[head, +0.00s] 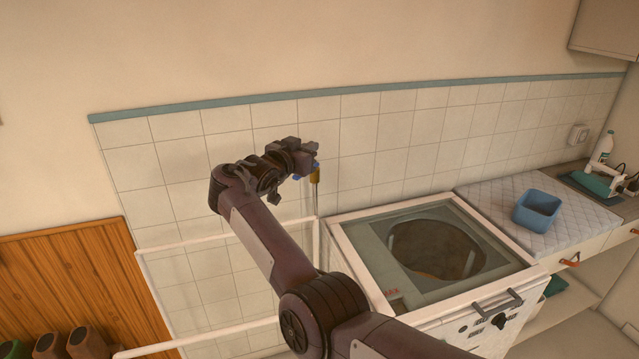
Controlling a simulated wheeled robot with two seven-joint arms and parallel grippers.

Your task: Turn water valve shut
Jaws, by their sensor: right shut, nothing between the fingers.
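The water valve (315,176) is a small brass-coloured fitting with blue handle parts. It sits on a thin pipe in front of the tiled wall, left of the white washing machine (333,243). My right gripper (304,156) is at the valve, just above and to the left of it, and covers part of the blue handle. It is shut with nothing between its fingers. Whether it touches the handle, and the handle's exact angle, I cannot tell. My left gripper is not in view.
The washing machine has a glass top and front knobs. A white rail frame (195,243) stands left of it. A blue bin (537,210) rests on a quilted mat (490,199) at right. Brown containers (88,343) stand by wood panelling at lower left.

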